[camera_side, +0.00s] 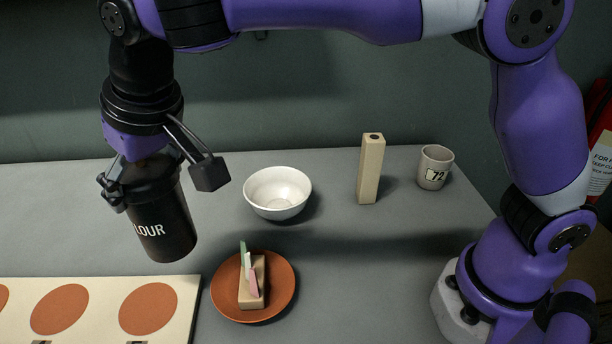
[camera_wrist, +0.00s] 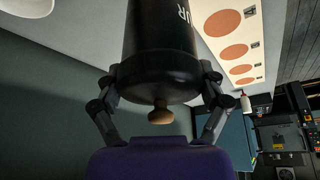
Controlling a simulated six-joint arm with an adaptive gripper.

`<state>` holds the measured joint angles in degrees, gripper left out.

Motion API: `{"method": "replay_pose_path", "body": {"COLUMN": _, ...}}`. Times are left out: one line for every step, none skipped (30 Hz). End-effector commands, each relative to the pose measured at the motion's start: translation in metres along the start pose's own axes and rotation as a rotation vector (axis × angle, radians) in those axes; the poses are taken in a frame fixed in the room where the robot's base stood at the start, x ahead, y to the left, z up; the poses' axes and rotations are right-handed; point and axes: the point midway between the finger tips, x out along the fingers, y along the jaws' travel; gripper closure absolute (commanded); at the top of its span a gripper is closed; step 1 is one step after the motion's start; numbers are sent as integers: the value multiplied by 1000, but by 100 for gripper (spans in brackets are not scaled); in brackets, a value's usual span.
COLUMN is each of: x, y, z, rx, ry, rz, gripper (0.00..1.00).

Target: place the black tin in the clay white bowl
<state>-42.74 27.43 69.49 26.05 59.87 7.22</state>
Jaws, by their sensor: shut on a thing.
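The black tin (camera_side: 163,215) with white lettering reading "LOUR" hangs in my gripper (camera_side: 150,180), tilted a little, above the left part of the table. In the wrist view the tin (camera_wrist: 160,50) fills the top middle, its lid with a wooden knob facing the camera. The fingers of my gripper (camera_wrist: 158,90) are shut on it from both sides. The clay white bowl (camera_side: 278,205) stands upright on the table to the right of the tin, apart from it, and looks empty. Part of a white bowl (camera_wrist: 28,6) shows at the top left of the wrist view.
A terracotta plate (camera_side: 228,302) holding a beige block with coloured pieces lies in front of the bowl. A cream board (camera_side: 100,290) with terracotta discs lies front left. A tall beige block (camera_side: 371,170) and a grey cup (camera_side: 434,168) marked 72 stand right of the bowl.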

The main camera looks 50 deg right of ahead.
Motion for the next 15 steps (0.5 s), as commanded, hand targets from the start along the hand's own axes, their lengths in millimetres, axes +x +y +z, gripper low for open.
{"method": "replay_pose_path", "body": {"x": -4, "y": 2, "z": 1, "rx": 26, "ry": 1, "rz": 12, "gripper": 76}}
{"method": "replay_pose_path", "body": {"x": -6, "y": 5, "z": 2, "rx": 54, "ry": 1, "rz": 26, "gripper": 76}}
{"method": "replay_pose_path", "body": {"x": -8, "y": 12, "z": 3, "rx": 102, "ry": 2, "rz": 50, "gripper": 76}}
{"method": "replay_pose_path", "body": {"x": -11, "y": 18, "z": 4, "rx": 148, "ry": 1, "rz": 72, "gripper": 76}}
{"method": "replay_pose_path", "body": {"x": -13, "y": 26, "z": 6, "rx": 198, "ry": 1, "rz": 96, "gripper": 76}}
{"method": "replay_pose_path", "body": {"x": -16, "y": 37, "z": 8, "rx": 273, "ry": 0, "rz": 131, "gripper": 76}}
{"method": "replay_pose_path", "body": {"x": -19, "y": 46, "z": 11, "rx": 332, "ry": 0, "rz": 159, "gripper": 76}}
{"method": "replay_pose_path", "body": {"x": -22, "y": 54, "z": 14, "rx": 391, "ry": 1, "rz": 186, "gripper": 76}}
{"method": "replay_pose_path", "body": {"x": -26, "y": 64, "z": 18, "rx": 469, "ry": 0, "rz": 221, "gripper": 76}}
{"method": "replay_pose_path", "body": {"x": -29, "y": 72, "z": 22, "rx": 527, "ry": 0, "rz": 246, "gripper": 76}}
{"method": "replay_pose_path", "body": {"x": -32, "y": 79, "z": 27, "rx": 583, "ry": 0, "rz": 271, "gripper": 76}}
{"method": "replay_pose_path", "body": {"x": -36, "y": 87, "z": 32, "rx": 651, "ry": 0, "rz": 300, "gripper": 76}}
{"method": "replay_pose_path", "body": {"x": -38, "y": 92, "z": 36, "rx": 698, "ry": 0, "rz": 321, "gripper": 76}}
{"method": "replay_pose_path", "body": {"x": -41, "y": 96, "z": 40, "rx": 740, "ry": 1, "rz": 338, "gripper": 76}}
{"method": "replay_pose_path", "body": {"x": -44, "y": 101, "z": 44, "rx": 790, "ry": 1, "rz": 359, "gripper": 76}}
